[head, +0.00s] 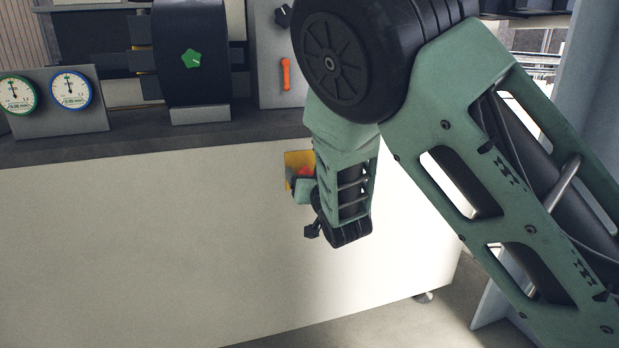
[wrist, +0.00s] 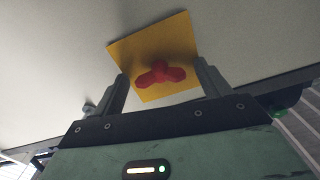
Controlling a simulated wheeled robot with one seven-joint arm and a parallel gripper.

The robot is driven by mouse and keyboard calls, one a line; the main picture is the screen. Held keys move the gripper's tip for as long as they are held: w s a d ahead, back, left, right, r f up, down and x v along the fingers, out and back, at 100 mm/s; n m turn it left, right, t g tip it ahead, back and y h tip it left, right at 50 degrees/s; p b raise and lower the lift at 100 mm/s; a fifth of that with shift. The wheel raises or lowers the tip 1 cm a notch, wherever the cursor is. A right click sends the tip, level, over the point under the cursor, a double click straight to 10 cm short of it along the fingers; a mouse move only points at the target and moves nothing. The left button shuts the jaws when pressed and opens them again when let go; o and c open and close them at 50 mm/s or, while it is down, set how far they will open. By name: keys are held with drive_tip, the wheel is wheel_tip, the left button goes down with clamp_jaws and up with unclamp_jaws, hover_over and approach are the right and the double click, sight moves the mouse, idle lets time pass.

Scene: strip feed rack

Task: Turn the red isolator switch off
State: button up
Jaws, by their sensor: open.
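The red isolator switch (wrist: 160,74) is a three-lobed knob on a square yellow plate (wrist: 180,28), fixed to the pale front panel. In the wrist view it lies between the two fingers of my gripper (wrist: 162,84). The fingers are open, one on each side of the knob; I cannot tell whether either touches it. In the head view, my gripper (head: 302,186) is at the panel and partly covers the yellow plate (head: 293,158). Only a small part of the red switch (head: 306,172) shows there, beside my wrist.
The pale cabinet front (head: 150,250) is otherwise bare. Above it on the dark ledge stand two dial gauges (head: 42,92) and a black drum with a green knob (head: 191,59). An orange handle (head: 286,74) is on a grey panel. Floor shows at lower right.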

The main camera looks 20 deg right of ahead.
drive_tip(key=c, duration=1)
drive_tip(key=shift+r+n+p, duration=0.15)
drive_tip(key=shift+n+p, duration=0.45)
drive_tip(key=shift+n, duration=0.4)
drive_tip(key=o, duration=1)
drive_tip(key=shift+s, duration=0.1)
